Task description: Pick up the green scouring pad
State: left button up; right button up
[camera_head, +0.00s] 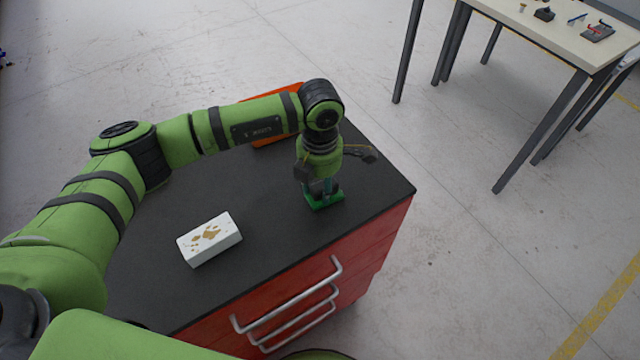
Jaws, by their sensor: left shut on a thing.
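The green scouring pad (325,202) is at the right part of the dark cabinet top, below my left gripper (322,190). My left gripper points down and is shut on the pad; its fingers hide part of the pad. I cannot tell whether the pad still touches the surface. My right gripper is not in view.
A white block with brown spots (209,239) lies on the cabinet top (270,262), left of the pad. An orange object (274,120) is at the back edge, partly behind my left arm. A table (560,38) with small items stands at the upper right.

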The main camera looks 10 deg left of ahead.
pick_arm(q)
jog(key=r, duration=0.1)
jog(key=r+b, duration=0.1)
jog(key=d+r+b, duration=0.1)
jog(key=shift+s+r, duration=0.35)
jog(key=shift+r, duration=0.05)
jog(key=s+d+r+b, duration=0.4)
jog(key=s+d+r, duration=0.2)
jog(key=s+d, duration=0.1)
jog(key=shift+s+d+r, duration=0.15)
jog(key=shift+s+r, duration=0.05)
jog(key=shift+r, duration=0.2)
jog(key=o, duration=0.6)
jog(key=c, duration=0.5)
